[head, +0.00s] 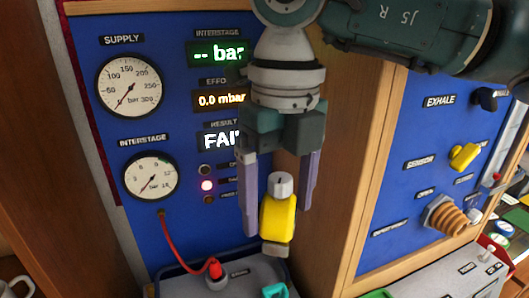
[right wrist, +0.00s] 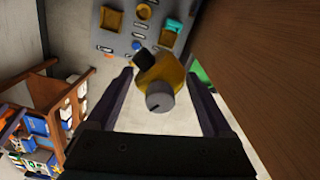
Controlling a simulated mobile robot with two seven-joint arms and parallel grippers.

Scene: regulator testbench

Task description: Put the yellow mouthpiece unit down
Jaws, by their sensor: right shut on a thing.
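The yellow mouthpiece unit (head: 278,220) has a grey cap on top and a dark grey end at the bottom. It hangs roughly upright between the fingers of my right gripper (head: 277,232), which is shut on it. In the right wrist view the unit (right wrist: 166,76) shows between the fingers of the right gripper (right wrist: 158,74), with its grey cap towards the camera and a black end pointing up-left. In the head view it is in front of the blue panel's wooden side edge. Its height above the surfaces below is hard to judge. My left gripper is not in view.
A blue gauge panel (head: 187,120) stands behind, with a red hose (head: 178,243) running down to a grey box (head: 240,287). At right is another blue panel (head: 400,225) with a yellow knob (head: 465,156). A grey board (right wrist: 118,43) with yellow squares shows in the wrist view.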

